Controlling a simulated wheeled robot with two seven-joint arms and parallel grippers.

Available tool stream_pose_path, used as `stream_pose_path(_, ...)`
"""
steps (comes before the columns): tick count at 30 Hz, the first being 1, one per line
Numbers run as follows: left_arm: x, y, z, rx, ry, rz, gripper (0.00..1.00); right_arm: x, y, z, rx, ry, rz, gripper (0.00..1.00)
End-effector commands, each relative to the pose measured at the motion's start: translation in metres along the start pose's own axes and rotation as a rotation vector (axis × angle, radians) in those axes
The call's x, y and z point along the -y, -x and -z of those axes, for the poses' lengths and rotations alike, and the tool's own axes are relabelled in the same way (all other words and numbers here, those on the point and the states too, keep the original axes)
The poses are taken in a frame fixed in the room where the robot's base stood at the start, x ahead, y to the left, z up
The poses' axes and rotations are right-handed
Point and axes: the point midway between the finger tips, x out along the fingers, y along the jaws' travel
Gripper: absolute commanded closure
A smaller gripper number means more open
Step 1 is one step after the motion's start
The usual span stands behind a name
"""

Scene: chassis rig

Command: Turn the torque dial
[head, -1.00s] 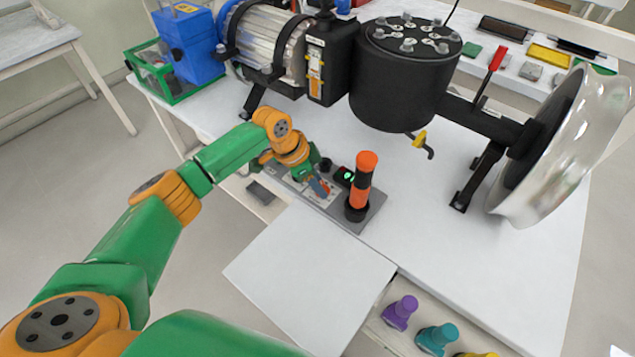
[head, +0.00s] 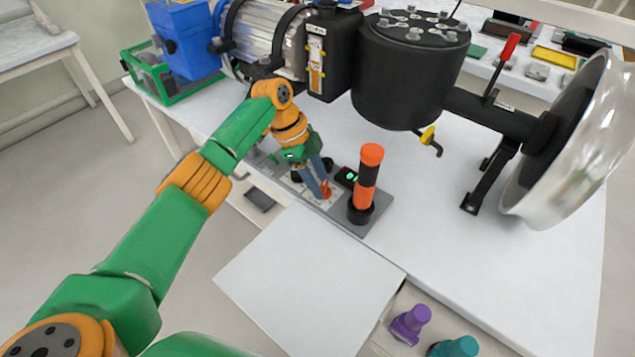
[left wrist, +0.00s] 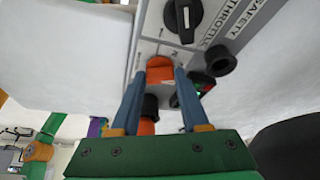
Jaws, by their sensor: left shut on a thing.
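A grey control panel (head: 373,212) lies on the white table. My left gripper (head: 322,194) points down at it, its blue-grey fingers beside a small orange knob (head: 326,190). In the left wrist view, my left gripper (left wrist: 166,72) is shut on the orange knob (left wrist: 160,66), with a finger on each side. I cannot read a torque label, but the knob looks like the dial. A black pointer knob (left wrist: 183,20) is beyond it, near the words SAFETY and THROTTLE. My right gripper is not in view.
An upright orange-and-black handle (head: 367,178) stands on the panel close to my left gripper, beside a small green-lit display (head: 347,177). A black cylinder machine (head: 405,80) stands behind. A white board (head: 310,280) lies in front. Purple (head: 410,323) and teal (head: 453,347) pegs stand at lower right.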

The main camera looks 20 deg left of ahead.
Motion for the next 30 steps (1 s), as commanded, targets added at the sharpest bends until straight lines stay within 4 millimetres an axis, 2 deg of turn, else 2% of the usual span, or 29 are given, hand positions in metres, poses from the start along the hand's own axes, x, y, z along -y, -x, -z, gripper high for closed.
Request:
stream_pose_path(12, -0.002, -0.002, 0.0, 0.001, -0.005, -0.01, 1.0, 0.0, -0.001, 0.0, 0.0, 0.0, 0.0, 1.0)
stream_pose_path(13, -0.002, -0.002, 0.0, 0.001, -0.005, -0.009, 0.47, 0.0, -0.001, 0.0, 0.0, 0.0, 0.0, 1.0)
stream_pose_path(15, -0.001, -0.002, 0.0, 0.001, -0.005, -0.008, 0.28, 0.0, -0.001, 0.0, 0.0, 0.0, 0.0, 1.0)
stream_pose_path(16, -0.001, -0.002, 0.0, 0.001, -0.005, -0.008, 0.25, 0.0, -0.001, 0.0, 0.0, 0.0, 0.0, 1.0)
stream_pose_path(25, 0.0, 0.003, 0.0, 0.001, -0.004, -0.004, 0.25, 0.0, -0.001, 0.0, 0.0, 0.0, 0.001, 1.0)
stream_pose_path(30, 0.001, 0.037, 0.0, 0.002, -0.004, -0.001, 0.25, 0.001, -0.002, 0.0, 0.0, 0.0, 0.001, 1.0)
